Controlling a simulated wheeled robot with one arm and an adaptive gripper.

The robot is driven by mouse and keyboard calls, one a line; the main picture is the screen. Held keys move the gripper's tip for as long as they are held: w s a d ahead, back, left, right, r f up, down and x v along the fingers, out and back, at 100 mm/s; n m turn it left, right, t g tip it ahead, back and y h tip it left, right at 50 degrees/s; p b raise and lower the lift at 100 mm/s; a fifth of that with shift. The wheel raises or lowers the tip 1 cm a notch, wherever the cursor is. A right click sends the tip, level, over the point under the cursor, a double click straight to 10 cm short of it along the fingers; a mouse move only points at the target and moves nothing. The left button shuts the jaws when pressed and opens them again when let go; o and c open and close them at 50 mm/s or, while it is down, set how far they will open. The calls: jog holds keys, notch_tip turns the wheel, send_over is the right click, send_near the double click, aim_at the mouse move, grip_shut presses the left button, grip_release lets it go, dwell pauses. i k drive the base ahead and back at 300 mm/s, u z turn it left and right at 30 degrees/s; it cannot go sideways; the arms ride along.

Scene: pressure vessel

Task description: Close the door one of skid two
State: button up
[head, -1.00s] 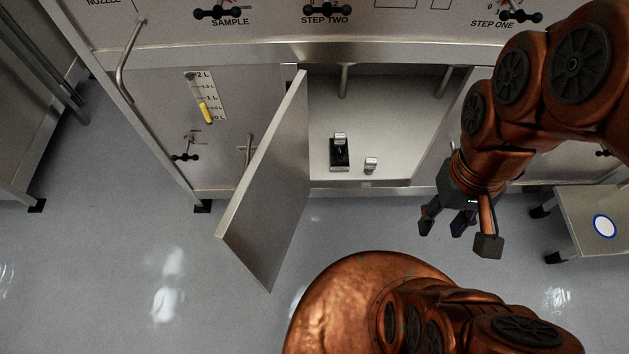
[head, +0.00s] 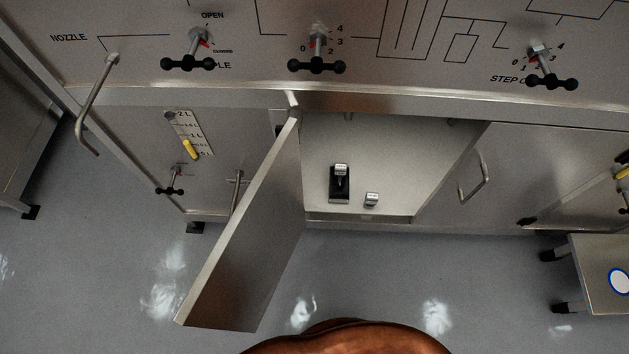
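The skid (head: 400,75) fills the upper part of the head view. One cabinet door (head: 248,235) stands open, swung out toward me from the left side of its opening. The open compartment (head: 400,155) shows a pale interior with a small black and silver fitting (head: 340,183) and a small silver piece (head: 371,199) on its floor. A closed door (head: 490,175) with a bar handle (head: 474,178) is to the right of the opening. My gripper is out of view. Whether this is skid two I cannot tell.
Black-handled valves (head: 317,65) line the panel above. A handle (head: 97,103) sticks out at the left. A low metal stand (head: 600,275) is at the right. The grey floor (head: 490,300) in front is mostly clear.

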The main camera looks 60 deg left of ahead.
aim_at(233, 291)
jog(key=z, duration=0.5)
jog(key=k, duration=2.1)
jog(key=u, duration=1.55)
jog(key=i, duration=0.5)
jog(key=u, duration=0.6)
jog(key=k, duration=1.3)
jog(key=u, duration=0.6)
jog(key=i, duration=0.9)
jog(key=u, duration=0.35)
